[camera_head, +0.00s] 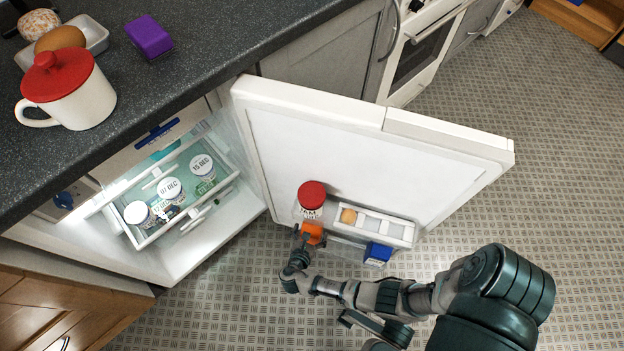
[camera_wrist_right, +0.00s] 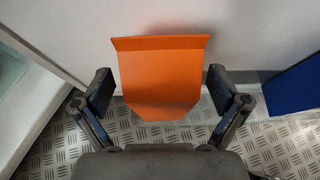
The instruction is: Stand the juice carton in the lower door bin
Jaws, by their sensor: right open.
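The orange juice carton (camera_head: 313,234) is at the left end of the clear lower door bin (camera_head: 346,250), on the inside of the open fridge door. In the right wrist view the carton (camera_wrist_right: 162,80) looks upright, between the two fingers of my right gripper (camera_wrist_right: 163,95). The fingers are spread, with a gap on each side of the carton. In the head view my right gripper (camera_head: 304,243) reaches it from the front. Whether the carton's base rests on the bin floor is hidden. My left gripper does not show.
A red-lidded jar (camera_head: 311,197) and a white egg tray (camera_head: 372,225) sit on the door above. A blue carton (camera_head: 378,252) is at the bin's right end. The fridge drawer (camera_head: 172,220) holds several dated tubs. The patterned floor in front is clear.

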